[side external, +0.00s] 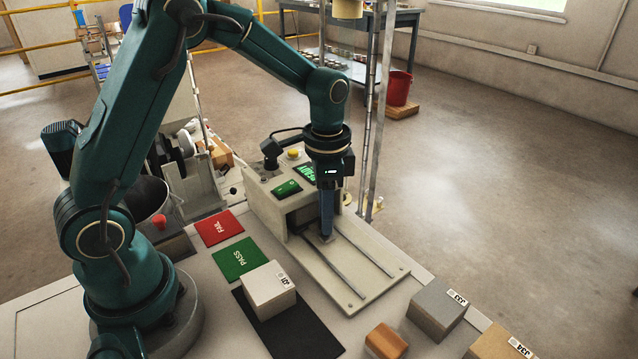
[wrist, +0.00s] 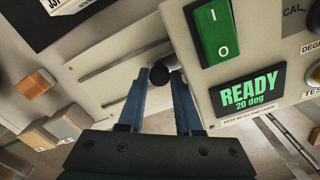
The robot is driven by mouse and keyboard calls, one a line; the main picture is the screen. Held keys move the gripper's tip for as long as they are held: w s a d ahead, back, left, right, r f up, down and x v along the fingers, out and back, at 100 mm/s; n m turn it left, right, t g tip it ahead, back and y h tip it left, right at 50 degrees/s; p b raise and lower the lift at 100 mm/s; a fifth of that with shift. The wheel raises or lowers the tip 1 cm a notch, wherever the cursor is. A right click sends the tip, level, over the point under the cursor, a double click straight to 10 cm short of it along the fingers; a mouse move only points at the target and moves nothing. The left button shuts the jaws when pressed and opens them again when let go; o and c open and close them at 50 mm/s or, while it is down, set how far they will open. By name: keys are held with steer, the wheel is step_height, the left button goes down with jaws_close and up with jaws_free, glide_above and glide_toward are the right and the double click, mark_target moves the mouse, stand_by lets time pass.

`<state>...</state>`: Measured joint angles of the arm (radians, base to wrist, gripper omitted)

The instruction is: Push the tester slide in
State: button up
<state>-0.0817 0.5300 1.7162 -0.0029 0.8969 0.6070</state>
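The tester (side external: 284,203) is a grey-beige box with an opening at its front and a flat bed with two rails (side external: 345,259). My gripper (side external: 327,238) points down at the bed, close to the opening. In the wrist view its two blue fingers (wrist: 160,76) stand apart. A round black knob (wrist: 152,76) shows at the fingertips, partly hidden by them; I cannot tell if they touch it. The rest of the slide is hard to make out behind the gripper. The display (wrist: 248,96) reads "READY 20 deg", beside a green switch (wrist: 213,32).
A pale block marked J31 (side external: 266,291) sits on a black mat (side external: 302,336). Green PASS (side external: 240,259) and red FAIL (side external: 219,228) pads lie left of the tester. A grey block J33 (side external: 434,309), an orange block (side external: 386,341) and a tan block J34 (side external: 497,345) stand at the front right.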

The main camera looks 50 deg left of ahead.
steer(key=shift+o, duration=0.3)
steer(key=shift+a+r, duration=0.15)
steer(key=shift+r, duration=2.75)
steer(key=shift+w+r, duration=0.1)
steer(key=shift+r, duration=0.1)
steer(key=s+d+r+n+t, duration=0.1)
steer(key=s+d+r+t, duration=0.1)
steer(key=s+r+t, duration=0.4)
steer(key=s+n, duration=0.5)
steer(key=s, duration=0.3)
steer(key=shift+s+d+f, duration=0.3)
steer(key=shift+d+f, duration=0.05)
